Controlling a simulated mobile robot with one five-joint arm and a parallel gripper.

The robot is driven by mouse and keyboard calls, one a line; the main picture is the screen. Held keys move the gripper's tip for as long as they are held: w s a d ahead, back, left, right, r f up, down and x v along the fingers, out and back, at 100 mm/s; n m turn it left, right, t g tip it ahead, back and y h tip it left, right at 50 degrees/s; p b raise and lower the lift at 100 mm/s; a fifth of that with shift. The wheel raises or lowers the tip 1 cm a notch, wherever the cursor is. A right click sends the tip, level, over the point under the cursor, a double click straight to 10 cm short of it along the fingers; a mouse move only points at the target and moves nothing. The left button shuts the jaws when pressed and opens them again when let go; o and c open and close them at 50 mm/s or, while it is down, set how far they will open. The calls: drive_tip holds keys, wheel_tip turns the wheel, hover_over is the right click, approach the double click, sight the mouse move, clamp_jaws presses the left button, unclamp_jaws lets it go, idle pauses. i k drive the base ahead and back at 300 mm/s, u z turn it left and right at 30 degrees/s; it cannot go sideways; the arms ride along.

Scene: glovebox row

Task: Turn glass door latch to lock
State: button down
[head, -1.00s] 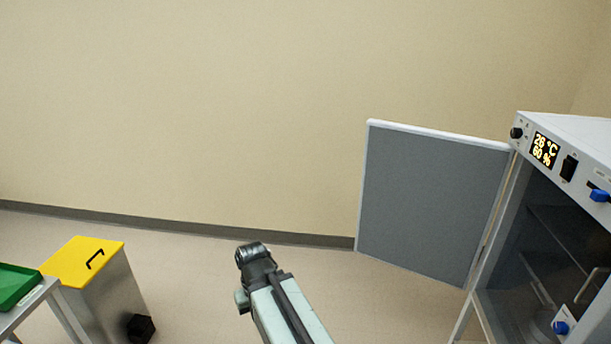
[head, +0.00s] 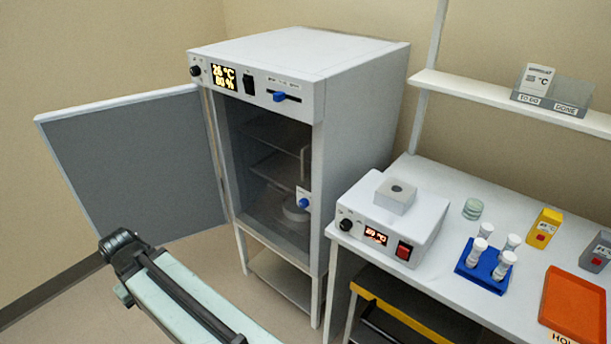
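The incubator cabinet (head: 362,110) stands at the centre, with its grey outer door (head: 140,165) swung wide open to the left. Its inner glass door (head: 262,200) looks closed, and shelves show behind it. The latch, a blue knob on a small white plate (head: 304,201), sits at the right edge of the glass door; its exact angle is too small to tell. My arm (head: 185,300) reaches in from the bottom, ending at a dark joint (head: 120,243) in front of the open grey door, well left of the latch. My gripper's fingers are not visible.
A heating block device (head: 388,218) stands on the white bench (head: 430,275) right of the cabinet, with a blue tube rack (head: 485,265) and an orange tray (head: 574,303). A blue slider (head: 280,97) is on the cabinet's top panel. The open grey door blocks the left side.

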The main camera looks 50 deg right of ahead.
sight(304, 202)
drive_tip(key=z, duration=1.25)
drive_tip(key=k, duration=1.35)
drive_tip(key=u, duration=0.7)
drive_tip(key=i, duration=1.3)
drive_tip(key=u, duration=0.9)
